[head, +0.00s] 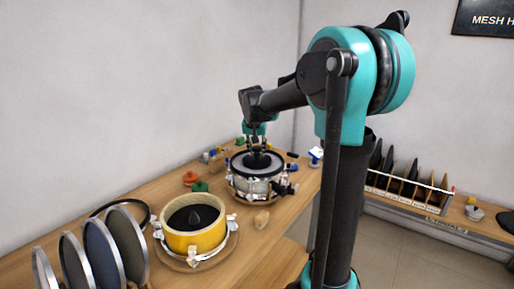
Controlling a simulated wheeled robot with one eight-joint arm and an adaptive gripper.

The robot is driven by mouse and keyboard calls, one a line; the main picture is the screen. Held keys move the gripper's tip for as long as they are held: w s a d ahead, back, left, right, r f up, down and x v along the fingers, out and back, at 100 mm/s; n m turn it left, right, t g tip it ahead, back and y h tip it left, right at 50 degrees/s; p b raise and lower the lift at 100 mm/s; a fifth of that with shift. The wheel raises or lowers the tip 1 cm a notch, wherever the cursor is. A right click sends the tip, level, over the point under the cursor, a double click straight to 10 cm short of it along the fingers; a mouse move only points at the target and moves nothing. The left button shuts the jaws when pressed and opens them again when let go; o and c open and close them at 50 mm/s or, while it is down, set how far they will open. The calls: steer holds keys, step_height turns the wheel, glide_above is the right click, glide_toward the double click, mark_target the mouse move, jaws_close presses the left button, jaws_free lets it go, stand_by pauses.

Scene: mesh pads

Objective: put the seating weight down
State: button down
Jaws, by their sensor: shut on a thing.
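My gripper (256,148) points straight down over the silver drum (253,188) on the wooden bench. It is shut on a small dark piece, which I take to be the seating weight (257,160). The weight is at the middle of the drum's pale grey top, inside the dark rim. It is too small in this view to tell whether its underside touches the surface. The drum stands upright on a round wooden base, with clamps around its side.
A yellow drum (190,238) with a dark inside stands nearer on the bench. Round mesh discs (103,250) stand in a row at the front left. Small coloured items lie behind the drums. A rack of dark pads (405,186) is at the right.

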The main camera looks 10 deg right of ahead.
steer(key=c, duration=1.1)
jaws_free()
steer(key=shift+f, duration=0.1)
steer(key=v, duration=1.2)
steer(key=shift+w, duration=0.1)
